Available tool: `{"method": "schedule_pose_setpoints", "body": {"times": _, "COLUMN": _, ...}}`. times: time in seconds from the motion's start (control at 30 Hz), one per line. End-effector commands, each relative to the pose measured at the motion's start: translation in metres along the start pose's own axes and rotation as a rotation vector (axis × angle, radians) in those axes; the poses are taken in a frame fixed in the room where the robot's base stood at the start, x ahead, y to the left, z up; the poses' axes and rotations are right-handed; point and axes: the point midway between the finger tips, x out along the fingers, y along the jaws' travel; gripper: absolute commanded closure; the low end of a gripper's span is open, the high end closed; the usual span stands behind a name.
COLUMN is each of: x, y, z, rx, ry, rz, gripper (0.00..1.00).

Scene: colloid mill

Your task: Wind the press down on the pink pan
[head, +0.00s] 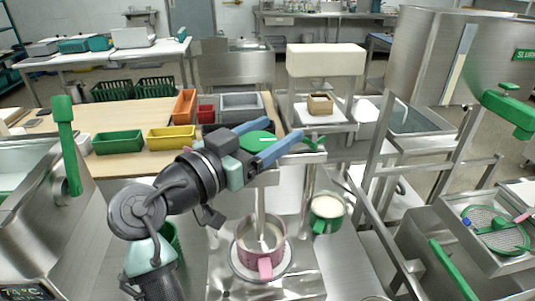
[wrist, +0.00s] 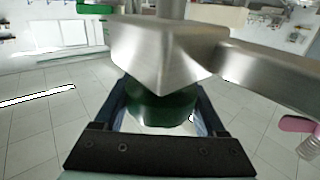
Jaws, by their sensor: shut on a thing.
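The pink pan (head: 277,239) stands on a round plate on the steel bench, low in the middle of the head view, with pale contents. The press's upright steel shaft (head: 260,205) comes down over it and its lower end is inside the pan. At the top of the press is a green handle (head: 254,141). My gripper (head: 283,130), with blue fingers, is shut on this green handle, one finger on each side. In the wrist view, a dark green part (wrist: 165,108) sits between the fingers, below a steel block (wrist: 165,55) that hides some of it.
A green pan (head: 327,212) with pale contents stands just right of the press. Green, yellow, orange and red bins (head: 172,137) sit on the wooden table behind. A steel frame and hopper (head: 430,60) stand at right; a steel machine with a green lever (head: 64,110) stands at left.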

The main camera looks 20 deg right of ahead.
Motion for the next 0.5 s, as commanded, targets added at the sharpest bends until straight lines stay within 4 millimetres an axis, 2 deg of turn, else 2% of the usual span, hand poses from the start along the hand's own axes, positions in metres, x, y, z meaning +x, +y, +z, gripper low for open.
{"method": "schedule_pose_setpoints", "body": {"times": 0.03, "x": -0.0006, "y": -0.0008, "z": 0.0053, "rx": 0.005, "ry": 0.001, "rz": 0.040, "gripper": 0.83}}
{"method": "schedule_pose_setpoints", "body": {"times": 0.5, "x": -0.0016, "y": 0.0091, "z": 0.0025, "rx": 0.000, "ry": -0.004, "rz": 0.324, "gripper": 0.83}}
